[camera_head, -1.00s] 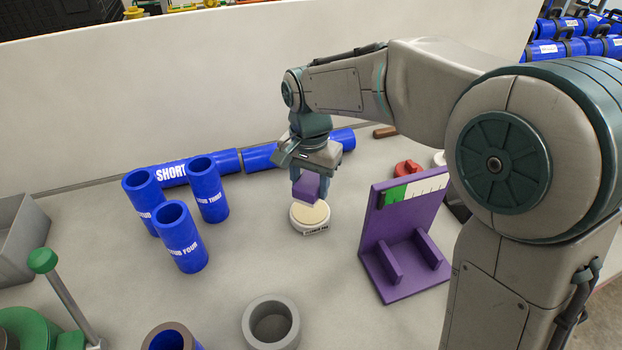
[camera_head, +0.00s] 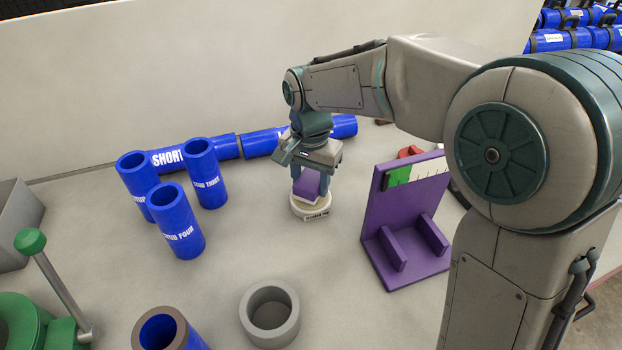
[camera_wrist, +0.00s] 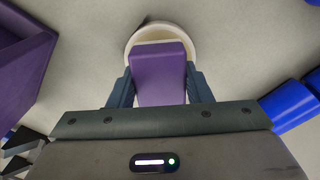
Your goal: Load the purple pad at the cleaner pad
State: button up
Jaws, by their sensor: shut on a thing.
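The purple pad (camera_head: 307,184) is a small block between the fingers of my gripper (camera_head: 311,188), which is shut on it. The cleaner pad (camera_head: 310,208) is a round, cream-topped white dish with dark lettering on its side, directly under the purple pad. In the wrist view the purple pad (camera_wrist: 159,75) covers much of the dish, whose pale rim (camera_wrist: 162,30) shows beyond it. The pad's lower edge appears at or just above the dish top; I cannot tell whether they touch.
A purple stand (camera_head: 402,275) with a green-and-white scale is right of the dish. Several upright blue pipes (camera_head: 178,225) stand left, with blue pipes (camera_head: 263,143) lying behind. A grey ring (camera_head: 270,312) is in front. Bare table surrounds the dish.

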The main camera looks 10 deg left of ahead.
aim_at(311, 178)
jog(key=shift+f+b, duration=0.35)
jog(key=shift+f, duration=0.25)
dwell(1.3)
jog(key=shift+r+p, duration=2.85)
jog(key=shift+r, duration=0.75)
jog(key=shift+f, duration=0.1)
